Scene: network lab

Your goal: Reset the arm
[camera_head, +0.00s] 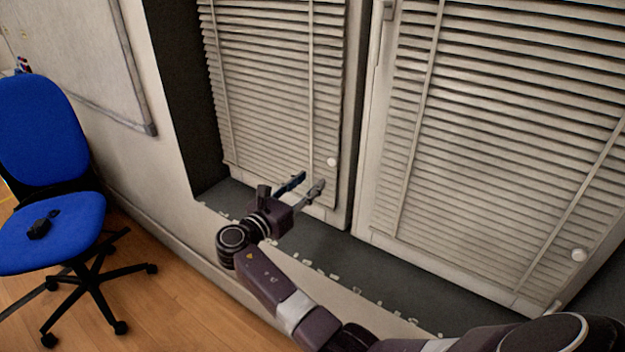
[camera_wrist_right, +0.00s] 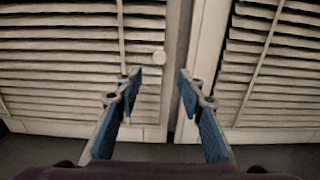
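My right arm (camera_head: 297,312) reaches in from the lower right in the head view, over the window sill. My right gripper (camera_head: 307,184) is in front of the window blinds, near the strip between the two panes. Its two fingers are apart, with nothing between them. In the right wrist view the right gripper (camera_wrist_right: 160,85) shows blue inner pads, spread open and empty, facing the window frame. My left gripper is not in view.
Two windows with slatted blinds (camera_head: 485,130) stand close behind the gripper, above a dark sill (camera_head: 345,262). A blue office chair (camera_head: 50,225) with a small black object (camera_head: 41,226) on its seat stands left. Wooden floor (camera_head: 180,310) is clear between chair and wall.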

